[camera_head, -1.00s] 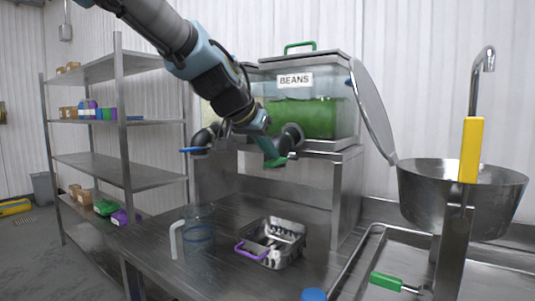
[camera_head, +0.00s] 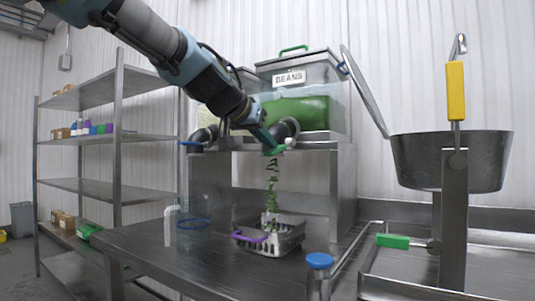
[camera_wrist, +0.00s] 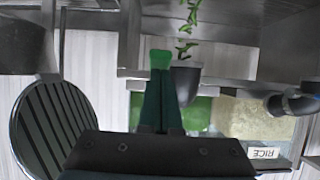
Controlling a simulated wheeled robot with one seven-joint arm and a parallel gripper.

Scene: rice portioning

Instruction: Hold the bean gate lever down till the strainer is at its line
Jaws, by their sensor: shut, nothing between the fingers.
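The bean bin (camera_head: 322,90), labelled BEANS, holds green beans behind clear walls. Its dark spout (camera_head: 284,130) sits below at the front edge of the stand. My gripper (camera_head: 268,143) is shut and empty beside the spout, its fingertips at the green bean gate lever (camera_head: 273,151). In the wrist view the lever's bright green end (camera_wrist: 160,58) shows at the tips of my gripper (camera_wrist: 160,78). Green beans (camera_head: 271,187) fall in a stream into the metal strainer (camera_head: 290,241) with a purple handle. The bean level and the line inside it cannot be made out.
A clear jug (camera_head: 193,238) with a blue ring stands left of the strainer. A blue lever (camera_head: 190,143) is on the neighbouring spout. A steel pan (camera_head: 450,160), yellow handle (camera_head: 455,90) and green handle (camera_head: 393,241) are at right. Shelves (camera_head: 90,140) stand left.

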